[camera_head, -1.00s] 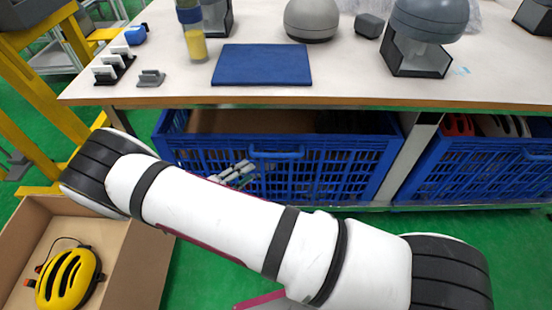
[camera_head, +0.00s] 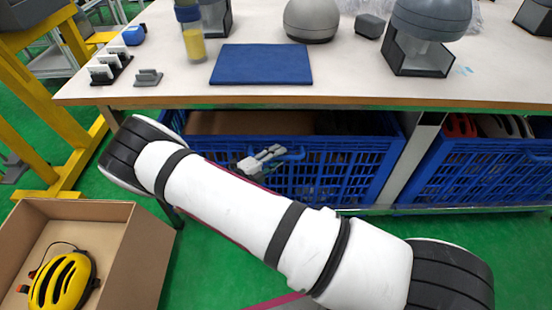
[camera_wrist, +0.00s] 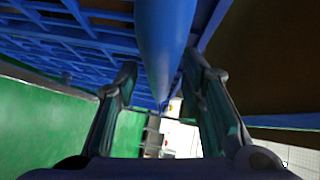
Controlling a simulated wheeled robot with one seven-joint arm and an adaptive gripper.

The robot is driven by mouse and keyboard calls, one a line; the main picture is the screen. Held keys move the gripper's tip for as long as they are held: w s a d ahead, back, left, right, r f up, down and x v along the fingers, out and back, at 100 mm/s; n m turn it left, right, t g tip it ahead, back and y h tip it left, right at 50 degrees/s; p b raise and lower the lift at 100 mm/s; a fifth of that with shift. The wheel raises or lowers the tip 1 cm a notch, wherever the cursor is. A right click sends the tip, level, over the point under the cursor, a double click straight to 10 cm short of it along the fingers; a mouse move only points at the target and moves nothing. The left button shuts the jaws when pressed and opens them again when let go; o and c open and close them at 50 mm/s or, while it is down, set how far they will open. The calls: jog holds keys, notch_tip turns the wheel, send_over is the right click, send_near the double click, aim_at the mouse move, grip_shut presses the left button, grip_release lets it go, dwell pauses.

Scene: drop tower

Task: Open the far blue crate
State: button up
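Two blue crates sit on the low shelf under the table, a left one (camera_head: 345,172) and a right one (camera_head: 470,175); I cannot tell which is called far. My gripper (camera_head: 280,155) is at the front handle of the left crate, partly hiding it. In the wrist view, my gripper's two fingers (camera_wrist: 160,75) stand apart, with the blue handle bar (camera_wrist: 165,35) running between them, closer to the right finger. A gap shows beside the left finger, so the gripper is open. The crate's lattice wall (camera_wrist: 60,40) fills the upper left.
A cardboard box (camera_head: 150,255) with a yellow helmet (camera_head: 62,282) stands on the green floor at lower left. The tabletop (camera_head: 350,85) above the crates holds a blue mat (camera_head: 262,64) and several devices. A pale post (camera_head: 408,165) separates the crates.

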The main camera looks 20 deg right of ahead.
jog(key=shift+d, duration=0.1)
grip_shut()
jog(key=shift+s, duration=0.1)
